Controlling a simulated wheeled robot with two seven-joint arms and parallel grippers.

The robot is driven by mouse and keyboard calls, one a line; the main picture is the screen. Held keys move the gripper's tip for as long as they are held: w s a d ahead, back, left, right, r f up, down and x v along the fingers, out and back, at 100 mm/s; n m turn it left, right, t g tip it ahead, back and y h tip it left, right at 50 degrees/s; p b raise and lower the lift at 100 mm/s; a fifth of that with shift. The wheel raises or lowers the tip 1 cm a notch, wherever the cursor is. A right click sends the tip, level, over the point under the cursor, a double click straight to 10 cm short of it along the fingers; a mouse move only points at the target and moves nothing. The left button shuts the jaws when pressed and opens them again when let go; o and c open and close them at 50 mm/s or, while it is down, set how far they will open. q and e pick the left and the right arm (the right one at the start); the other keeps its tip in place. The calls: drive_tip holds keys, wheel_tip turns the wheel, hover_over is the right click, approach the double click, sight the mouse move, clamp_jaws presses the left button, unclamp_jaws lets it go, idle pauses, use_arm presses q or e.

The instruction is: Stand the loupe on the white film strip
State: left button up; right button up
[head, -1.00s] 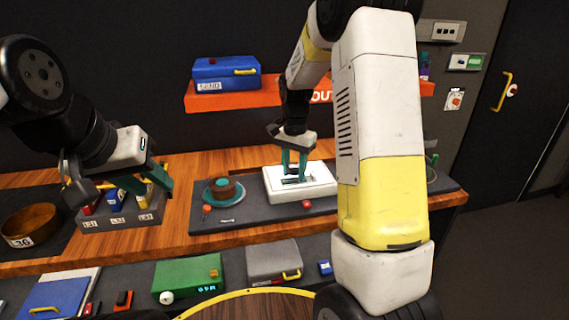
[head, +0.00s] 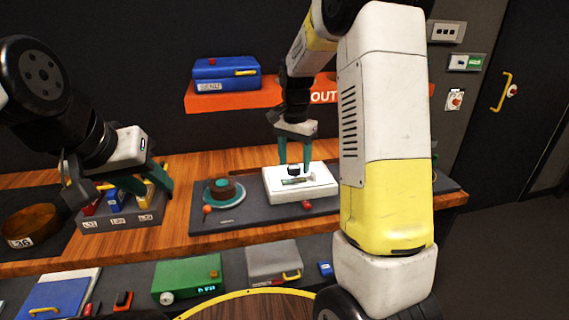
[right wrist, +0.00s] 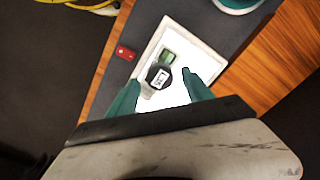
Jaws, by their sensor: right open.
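The loupe (head: 293,170) is a small dark piece with a white label on top; it stands on the white light panel (head: 318,190). In the right wrist view the loupe (right wrist: 160,76) sits between my fingers, apart from the right one. My left gripper (head: 137,187) is open and empty above the grey label rack.
The grey rack (head: 118,219) stands left. A teal dish (head: 214,199) with a brown piece lies left of the panel. A blue case (head: 226,73) rests on the orange shelf (head: 236,101) behind.

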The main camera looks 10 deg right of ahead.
sight(294, 167)
wheel_tip(294, 167, up, 9)
drive_tip(key=s+r+n+t, duration=0.1)
drive_tip(key=s+n+t, duration=0.1)
drive_tip(key=s, duration=0.6)
drive_tip(key=s+a+r+n+t+y, duration=0.1)
drive_tip(key=s+n, duration=0.3)
drive_tip(key=s, duration=0.4)
drive_tip(key=s+a+r+n+t+y, duration=0.1)
drive_tip(key=s+r+n+t, duration=0.1)
drive_tip(key=s, duration=0.6)
drive_tip(key=shift+s+r+n+t, duration=0.15)
drive_tip(key=shift+n+t, duration=0.45)
